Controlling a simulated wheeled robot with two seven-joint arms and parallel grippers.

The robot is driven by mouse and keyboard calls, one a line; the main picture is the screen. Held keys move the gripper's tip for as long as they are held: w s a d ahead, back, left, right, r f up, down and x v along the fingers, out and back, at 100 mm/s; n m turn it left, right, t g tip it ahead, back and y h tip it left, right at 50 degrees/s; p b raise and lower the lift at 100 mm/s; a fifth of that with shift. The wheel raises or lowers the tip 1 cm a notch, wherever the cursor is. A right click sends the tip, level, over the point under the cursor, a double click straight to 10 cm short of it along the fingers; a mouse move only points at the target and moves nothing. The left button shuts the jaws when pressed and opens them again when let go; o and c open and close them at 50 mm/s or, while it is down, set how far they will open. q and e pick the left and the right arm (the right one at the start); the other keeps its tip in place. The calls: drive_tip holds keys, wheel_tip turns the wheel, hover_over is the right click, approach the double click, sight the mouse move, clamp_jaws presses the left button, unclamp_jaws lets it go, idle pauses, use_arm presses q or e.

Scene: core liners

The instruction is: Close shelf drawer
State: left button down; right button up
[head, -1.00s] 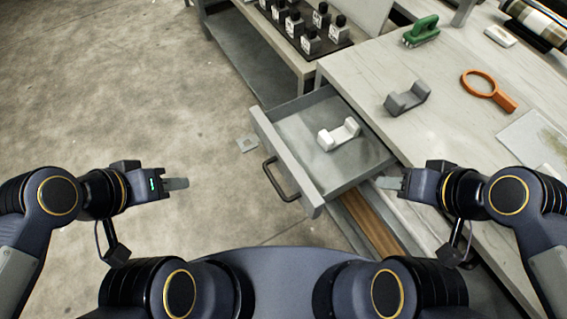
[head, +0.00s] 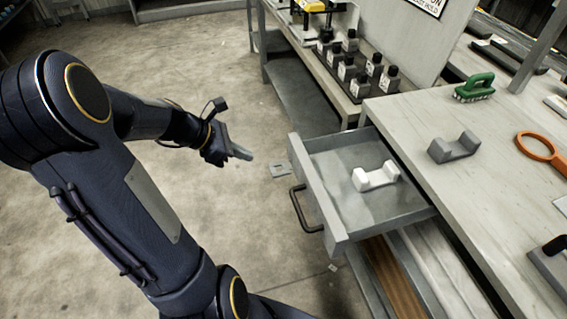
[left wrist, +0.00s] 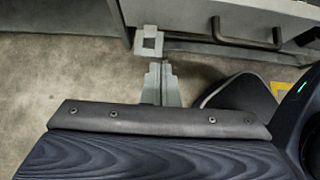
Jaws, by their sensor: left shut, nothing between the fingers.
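The grey shelf drawer (head: 335,225) is pulled out from under the worktop in the head view. A white cradle-shaped block (head: 376,177) lies inside it. The drawer's dark bar handle (head: 303,210) is on its front, facing left. My left gripper (head: 240,153) is shut and empty, left of the drawer front and apart from it, above the floor. In the left wrist view the shut fingers (left wrist: 161,84) point toward the drawer side, with the handle (left wrist: 247,36) at upper right. My right gripper is not in view.
The worktop (head: 440,195) carries a grey cradle block (head: 453,147), a green brush (head: 474,88) and an orange ring tool (head: 541,150). A lower bench behind holds several dark bottles (head: 362,85).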

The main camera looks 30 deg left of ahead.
use_arm(q)
drive_tip(key=x, duration=0.3)
drive_tip(key=r+b+x, duration=0.1)
drive_tip(key=x, duration=0.3)
drive_tip(key=w+d+x, duration=0.1)
drive_tip(key=x, duration=0.3)
drive_tip(key=shift+w+d+r+b, duration=0.15)
drive_tip(key=shift+b, duration=0.15)
drive_tip(key=shift+w+d, duration=0.35)
drive_tip(key=shift+w, duration=0.1)
drive_tip(key=w+d+p, duration=0.3)
drive_tip(key=w+d, duration=0.2)
drive_tip(key=w, duration=0.1)
drive_tip(key=w+d+p, duration=0.3)
drive_tip(key=w+d, duration=0.2)
drive_tip(key=w, duration=0.1)
drive_tip(key=w+d+p, duration=0.3)
drive_tip(key=w+d, duration=0.2)
drive_tip(key=w, duration=0.1)
drive_tip(key=shift+w+d, duration=0.2)
drive_tip(key=shift+d, duration=0.15)
drive_tip(key=shift+d+r, duration=0.1)
drive_tip(key=shift+r, duration=0.05)
drive_tip(key=shift+w, duration=0.15)
drive_tip(key=shift+r, duration=0.1)
